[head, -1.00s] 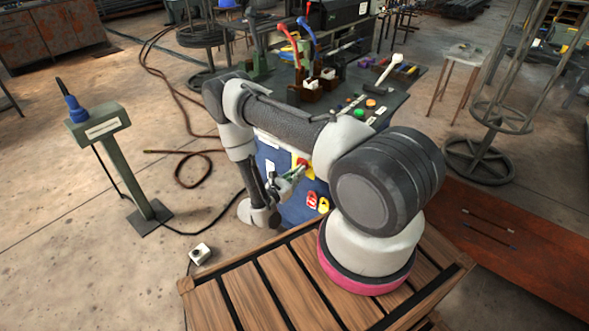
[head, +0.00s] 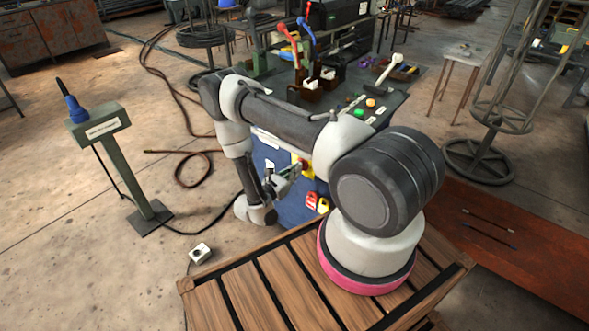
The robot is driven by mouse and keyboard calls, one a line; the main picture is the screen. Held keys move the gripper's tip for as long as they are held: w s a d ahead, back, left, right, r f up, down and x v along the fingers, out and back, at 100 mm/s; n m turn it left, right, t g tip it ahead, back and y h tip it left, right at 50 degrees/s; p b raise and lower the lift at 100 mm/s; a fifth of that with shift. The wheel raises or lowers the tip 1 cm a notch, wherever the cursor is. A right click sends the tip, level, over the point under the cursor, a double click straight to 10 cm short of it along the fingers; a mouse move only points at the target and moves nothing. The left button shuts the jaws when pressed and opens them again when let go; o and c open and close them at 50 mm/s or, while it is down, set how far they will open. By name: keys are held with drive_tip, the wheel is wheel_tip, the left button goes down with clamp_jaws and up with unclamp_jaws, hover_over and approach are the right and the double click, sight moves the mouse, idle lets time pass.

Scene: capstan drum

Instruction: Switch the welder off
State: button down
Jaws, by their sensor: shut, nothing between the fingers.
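A blue-fronted cabinet (head: 270,157) with a dark bench top stands beyond my arm. Its front carries a yellow plate with a red rotary switch (head: 304,166), partly hidden by my arm. Whether this is the welder's switch I cannot read from here. My gripper (head: 294,172) is shut and empty, its fingertips pointing up and right, close to the left of the red switch. I cannot tell whether they touch it.
On the bench top are red and blue levers (head: 290,42), a pale lever (head: 388,70) and coloured buttons (head: 370,102). A green pedestal (head: 142,175) with a blue plug stands left. A small white box (head: 200,252) lies on the floor beside the wooden slatted platform (head: 262,295).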

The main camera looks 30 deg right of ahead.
idle(0.3)
drive_tip(key=v, duration=0.8)
idle(0.6)
